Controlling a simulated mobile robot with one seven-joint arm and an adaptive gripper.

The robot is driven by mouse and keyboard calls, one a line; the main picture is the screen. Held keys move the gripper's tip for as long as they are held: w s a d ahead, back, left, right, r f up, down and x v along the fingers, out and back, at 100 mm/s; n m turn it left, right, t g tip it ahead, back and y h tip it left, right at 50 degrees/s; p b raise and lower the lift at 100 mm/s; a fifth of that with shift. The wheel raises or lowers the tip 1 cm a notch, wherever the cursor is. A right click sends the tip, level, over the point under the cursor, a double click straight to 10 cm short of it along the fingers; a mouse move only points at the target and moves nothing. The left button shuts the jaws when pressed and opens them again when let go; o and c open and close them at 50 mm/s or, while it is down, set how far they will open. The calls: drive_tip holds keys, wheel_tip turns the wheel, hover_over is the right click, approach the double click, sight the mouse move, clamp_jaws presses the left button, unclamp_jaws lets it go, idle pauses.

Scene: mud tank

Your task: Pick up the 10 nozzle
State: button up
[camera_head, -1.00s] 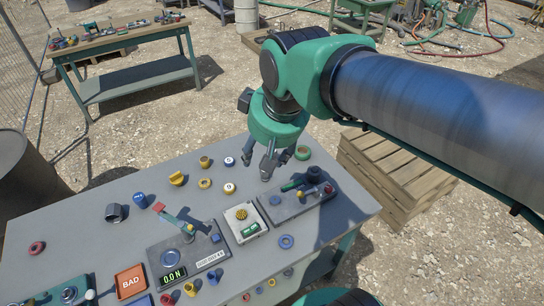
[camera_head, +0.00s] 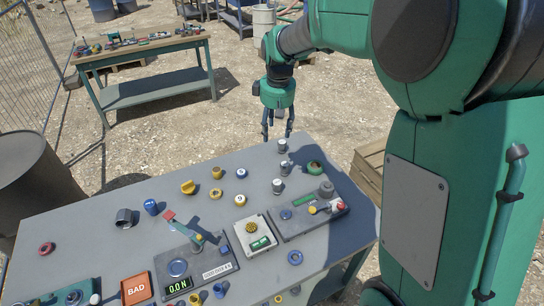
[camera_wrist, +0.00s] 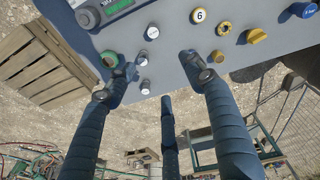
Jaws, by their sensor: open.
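No nozzle shows a readable 10. Three small pale-capped pieces stand in a rough row near the table's back right: a front one (camera_head: 277,186), a middle one (camera_head: 285,168) and a back one (camera_head: 283,147). They also show in the wrist view as front (camera_wrist: 152,33), middle (camera_wrist: 142,59) and back (camera_wrist: 145,87) caps; their marks are too small to read. A yellow-ringed piece (camera_wrist: 198,15) reads 6. My gripper (camera_head: 278,132) is open and empty, pointing down by the table's back edge. In the wrist view its fingers (camera_wrist: 155,76) spread either side of the pale caps, touching none visibly.
The grey table (camera_head: 90,225) also holds yellow pieces (camera_head: 188,187), a green ring (camera_head: 314,167), a grey device (camera_head: 305,215), a button box (camera_head: 255,240), a gauge plate (camera_head: 195,265) and a red BAD tray (camera_head: 136,289). A wooden crate (camera_head: 370,160) stands right of it.

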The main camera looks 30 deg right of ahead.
drive_tip(key=n+g, duration=0.2)
hover_over(285, 164)
wheel_tip(285, 164, down, 18)
drive_tip(key=r, duration=0.1)
drive_tip(key=shift+f+b, duration=0.25)
drive_tip(key=shift+b, duration=0.1)
drive_tip(key=shift+f, duration=0.1)
drive_tip(key=shift+f+b, duration=0.7)
drive_tip(key=shift+f, duration=3.5)
drive_tip(key=shift+w+f+b, duration=0.15)
drive_tip(key=shift+f+b, duration=0.6)
drive_tip(key=shift+f, duration=1.85)
